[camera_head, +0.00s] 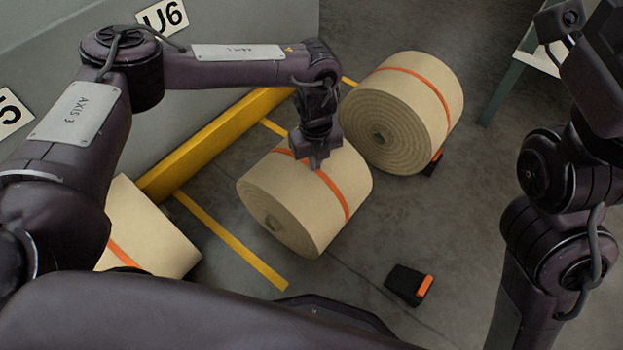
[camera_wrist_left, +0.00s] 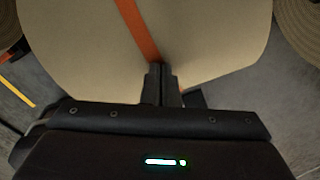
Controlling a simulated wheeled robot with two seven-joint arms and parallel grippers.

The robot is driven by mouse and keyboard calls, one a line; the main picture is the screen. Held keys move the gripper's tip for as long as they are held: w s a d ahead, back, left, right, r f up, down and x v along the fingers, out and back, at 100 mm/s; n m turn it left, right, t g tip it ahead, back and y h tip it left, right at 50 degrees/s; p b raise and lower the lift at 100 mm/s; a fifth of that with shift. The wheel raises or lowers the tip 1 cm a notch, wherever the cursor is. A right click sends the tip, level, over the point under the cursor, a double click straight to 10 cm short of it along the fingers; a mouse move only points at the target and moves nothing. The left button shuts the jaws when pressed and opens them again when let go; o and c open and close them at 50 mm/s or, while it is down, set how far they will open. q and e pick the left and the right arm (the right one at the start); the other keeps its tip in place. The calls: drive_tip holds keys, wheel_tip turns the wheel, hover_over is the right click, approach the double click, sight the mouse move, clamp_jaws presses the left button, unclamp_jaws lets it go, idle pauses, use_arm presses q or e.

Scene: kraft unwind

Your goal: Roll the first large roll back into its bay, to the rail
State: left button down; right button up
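A large kraft roll (camera_head: 312,212) with an orange band lies on its side in the middle of the head view. It sits between two yellow floor lines, a little out from the yellow rail (camera_head: 213,143). My left gripper (camera_head: 317,164) is above the roll's top, by the orange band, with its fingers pointing down. In the left wrist view the roll (camera_wrist_left: 90,50) fills the upper part, and the left fingers (camera_wrist_left: 162,84) are together with nothing seen between them. I cannot tell whether they touch the roll. My right gripper does not show clearly; only parts of that arm show.
A second roll (camera_head: 405,110) lies behind to the right, with a dark chock by it. A third roll (camera_head: 150,235) is at left, partly hidden by my arm. A black and orange chock (camera_head: 408,285) lies on the floor in front.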

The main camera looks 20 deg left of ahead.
sight(305, 163)
use_arm(q)
drive_tip(key=shift+a+f, duration=0.15)
drive_tip(key=shift+f, duration=0.05)
drive_tip(key=shift+w+a, duration=0.2)
drive_tip(key=shift+a, duration=0.45)
drive_tip(key=shift+w+a, duration=0.15)
drive_tip(key=shift+a, duration=0.5)
drive_tip(key=shift+w+a+r+p, duration=0.1)
drive_tip(key=shift+w+a+p, duration=0.2)
drive_tip(key=shift+a, duration=0.6)
drive_tip(key=shift+w+a+p, duration=0.25)
drive_tip(key=shift+w+a, duration=0.05)
drive_tip(key=shift+a, duration=0.6)
drive_tip(key=shift+w+a, duration=0.3)
drive_tip(key=shift+a, duration=0.5)
drive_tip(key=shift+w+a, duration=0.25)
drive_tip(key=shift+a, duration=0.5)
drive_tip(key=shift+w+a, duration=0.3)
drive_tip(key=shift+a, duration=0.65)
